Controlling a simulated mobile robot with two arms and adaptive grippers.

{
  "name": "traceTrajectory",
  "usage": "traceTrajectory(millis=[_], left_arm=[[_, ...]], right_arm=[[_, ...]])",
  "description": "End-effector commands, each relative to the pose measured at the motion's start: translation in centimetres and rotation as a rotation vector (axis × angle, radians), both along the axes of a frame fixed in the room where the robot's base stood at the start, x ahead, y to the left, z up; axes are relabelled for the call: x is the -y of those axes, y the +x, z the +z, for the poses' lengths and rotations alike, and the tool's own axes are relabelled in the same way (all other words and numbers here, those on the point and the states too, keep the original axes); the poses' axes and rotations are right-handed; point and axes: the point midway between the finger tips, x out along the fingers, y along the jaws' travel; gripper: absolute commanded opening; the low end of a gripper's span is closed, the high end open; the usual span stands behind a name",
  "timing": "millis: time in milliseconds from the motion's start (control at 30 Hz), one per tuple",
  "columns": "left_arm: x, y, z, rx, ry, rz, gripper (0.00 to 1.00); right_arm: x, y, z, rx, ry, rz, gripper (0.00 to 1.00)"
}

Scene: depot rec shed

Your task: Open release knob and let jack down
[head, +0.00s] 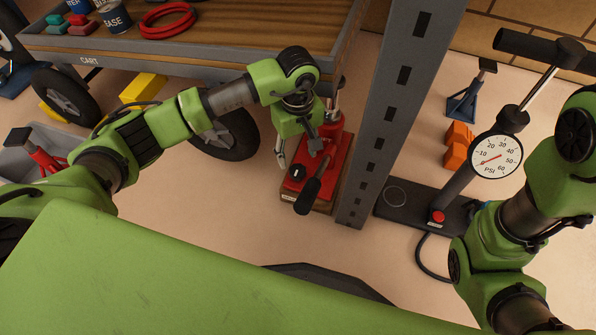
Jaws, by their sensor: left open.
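The red jack (342,152) sits low beneath the cart's right end, just left of a grey perforated post. A black round knob (294,171) shows on its front left, and a black-gripped lever (308,194) points toward me. I cannot tell for sure which one is the release knob. My left gripper (298,150) points down over the jack's left side, its fingers apart and nothing visible between them. It hides part of the jack, and I cannot tell whether it touches it. My right arm stands at the right edge; its gripper does not show.
The cart (160,62) carries a red cable coil (168,20) and a grease can (115,17). The grey post (390,110) stands close right of the jack. Further right are a floor pump with gauge (496,157), orange chocks (458,145) and a blue stand (466,100).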

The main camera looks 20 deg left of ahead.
Motion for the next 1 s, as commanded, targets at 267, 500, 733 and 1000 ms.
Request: traceTrajectory(millis=[267, 500, 733, 1000], left_arm=[[0.1, 0.0, -5.7, 0.001, -0.002, 0.000, 0.49], [0.0, 0.1, -7.0, 0.002, -0.001, 0.001, 0.49], [0.0, 0.1, -6.9, 0.002, -0.001, 0.001, 0.49], [0.0, 0.0, -7.0, 0.002, -0.001, 0.001, 0.11]], right_arm=[[0.0, 0.2, -3.8, -0.005, -0.001, 0.000, 0.00], [0.0, 0.2, -4.6, -0.006, -0.001, 0.000, 0.00], [-0.1, 0.2, -4.5, -0.005, -0.001, 0.000, 0.00], [-0.1, 0.2, -4.6, -0.005, -0.001, 0.000, 0.00]])
